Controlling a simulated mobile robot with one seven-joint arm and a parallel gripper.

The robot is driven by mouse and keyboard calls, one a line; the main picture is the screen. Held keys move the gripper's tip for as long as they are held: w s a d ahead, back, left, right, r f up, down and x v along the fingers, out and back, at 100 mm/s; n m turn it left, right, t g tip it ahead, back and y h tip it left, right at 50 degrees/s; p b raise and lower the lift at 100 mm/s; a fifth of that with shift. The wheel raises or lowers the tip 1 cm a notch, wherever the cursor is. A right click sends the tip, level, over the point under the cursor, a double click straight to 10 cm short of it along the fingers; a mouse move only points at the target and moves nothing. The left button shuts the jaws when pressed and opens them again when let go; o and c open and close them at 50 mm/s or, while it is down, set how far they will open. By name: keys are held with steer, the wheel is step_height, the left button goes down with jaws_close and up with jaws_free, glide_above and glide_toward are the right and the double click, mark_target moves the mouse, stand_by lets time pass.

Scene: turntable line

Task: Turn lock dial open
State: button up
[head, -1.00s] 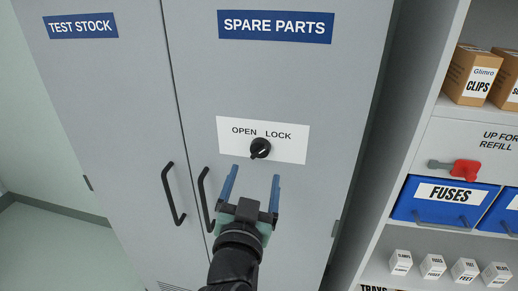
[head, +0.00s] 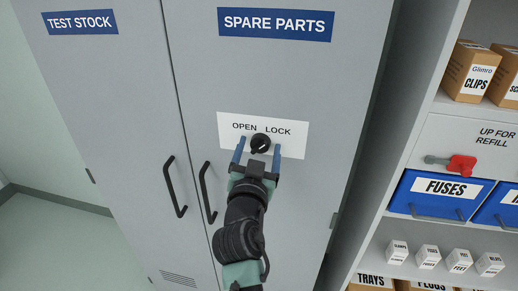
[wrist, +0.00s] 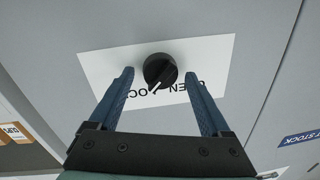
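The black lock dial (head: 260,142) sits on a white plate (head: 294,144) marked OPEN and LOCK, on the cabinet door labelled SPARE PARTS. In the wrist view the dial (wrist: 159,68) shows a white pointer line that points to the LOCK side; the lettering is upside down there. My gripper (head: 258,147) is open, its two blue fingers at either side of the dial. In the wrist view gaps show between the dial and both fingertips (wrist: 159,76). How far the tips are from the plate is unclear.
Two black door handles (head: 207,192) are below left of the plate. A blue SPARE PARTS sign (head: 276,24) is above. At right stands a shelf with a blue FUSES bin (head: 436,194), boxes (head: 473,72) and a red-handled object (head: 461,164).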

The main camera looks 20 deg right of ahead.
jaws_close()
stand_by(0.3)
steer(key=n+p, duration=0.1)
steer(key=n, duration=0.3)
steer(key=shift+a+r+n+g, duration=0.1)
steer(key=shift+r+n+g, duration=0.05)
steer(key=shift+n+g, duration=0.2)
steer(key=n+p, duration=0.1)
steer(key=n, duration=0.3)
steer(key=shift+w, duration=0.1)
steer(key=n+p, duration=0.1)
steer(key=n, duration=0.3)
steer(key=shift+a+n+g+p, duration=0.15)
steer(key=shift+n+g+p, duration=0.1)
steer(key=shift+g+p, duration=0.1)
steer(key=shift+n+h+p, duration=0.4)
steer(key=shift+n+p, duration=0.1)
steer(key=shift+n, duration=1.3)
